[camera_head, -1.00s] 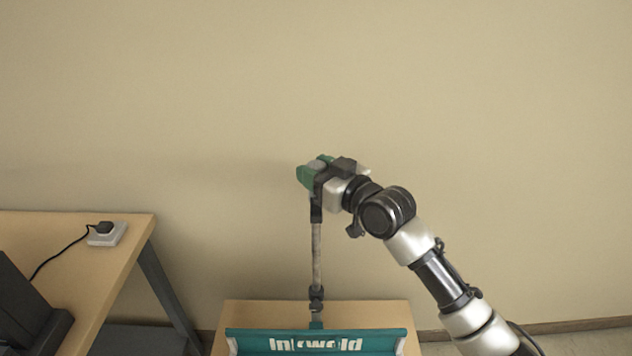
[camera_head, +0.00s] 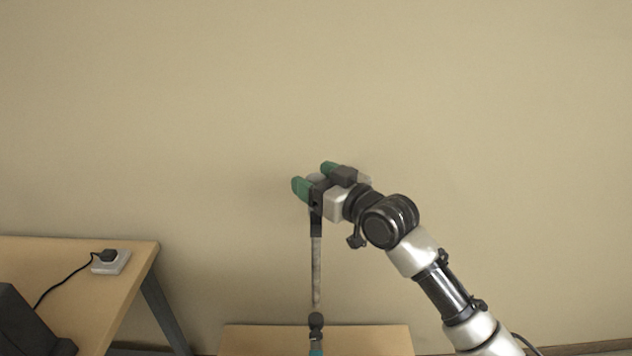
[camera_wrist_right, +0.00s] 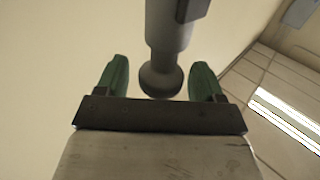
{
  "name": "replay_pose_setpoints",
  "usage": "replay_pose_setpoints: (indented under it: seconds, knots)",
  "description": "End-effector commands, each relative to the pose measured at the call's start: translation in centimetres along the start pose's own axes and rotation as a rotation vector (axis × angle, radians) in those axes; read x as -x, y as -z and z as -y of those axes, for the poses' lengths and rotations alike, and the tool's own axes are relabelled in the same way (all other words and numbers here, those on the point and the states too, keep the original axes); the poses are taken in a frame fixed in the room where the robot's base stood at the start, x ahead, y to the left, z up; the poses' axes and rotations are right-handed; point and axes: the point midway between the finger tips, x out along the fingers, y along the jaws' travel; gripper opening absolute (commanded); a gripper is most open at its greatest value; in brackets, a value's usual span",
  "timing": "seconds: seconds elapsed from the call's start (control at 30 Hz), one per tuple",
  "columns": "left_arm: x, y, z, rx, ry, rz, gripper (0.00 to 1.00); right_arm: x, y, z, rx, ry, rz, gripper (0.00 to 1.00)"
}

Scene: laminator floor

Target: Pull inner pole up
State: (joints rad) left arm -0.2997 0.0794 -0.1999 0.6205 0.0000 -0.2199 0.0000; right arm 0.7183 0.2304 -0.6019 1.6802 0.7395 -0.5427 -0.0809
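The pole (camera_head: 316,262) is slim and upright, dark at the top and grey below, under my right gripper in the head view. Its grey part ends just above a black collar (camera_head: 316,321), with a narrow gap seeming to show between them. My right gripper (camera_head: 315,180) is at the pole's top, its two green fingers spread. In the right wrist view, a grey shaft with a rounded end (camera_wrist_right: 160,80) sits between the fingers (camera_wrist_right: 159,78), with small gaps on both sides. My left gripper is out of view.
A wooden table (camera_head: 70,270) stands at the left with a power socket (camera_head: 111,262) and a black cable. A wooden surface (camera_head: 370,338) lies below the pole. The plain wall (camera_head: 480,120) fills the background; the space around the arm is clear.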

Motion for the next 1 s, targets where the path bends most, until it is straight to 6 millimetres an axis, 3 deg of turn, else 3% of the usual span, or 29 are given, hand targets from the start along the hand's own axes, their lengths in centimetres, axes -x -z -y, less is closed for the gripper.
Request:
replay_pose_setpoints:
  seconds: [0.37, 0.8, 1.0]
  knots:
    - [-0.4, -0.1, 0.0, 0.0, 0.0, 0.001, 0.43, 0.7, -0.5, 0.0, -0.001, 0.0, 0.006, 0.69]
    - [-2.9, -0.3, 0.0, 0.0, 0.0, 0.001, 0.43, 8.7, -0.6, 0.0, 0.001, -0.001, 0.006, 0.69]
    - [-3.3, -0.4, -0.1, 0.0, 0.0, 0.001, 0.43, 10.6, -0.3, 0.0, -0.001, 0.0, 0.005, 0.69]
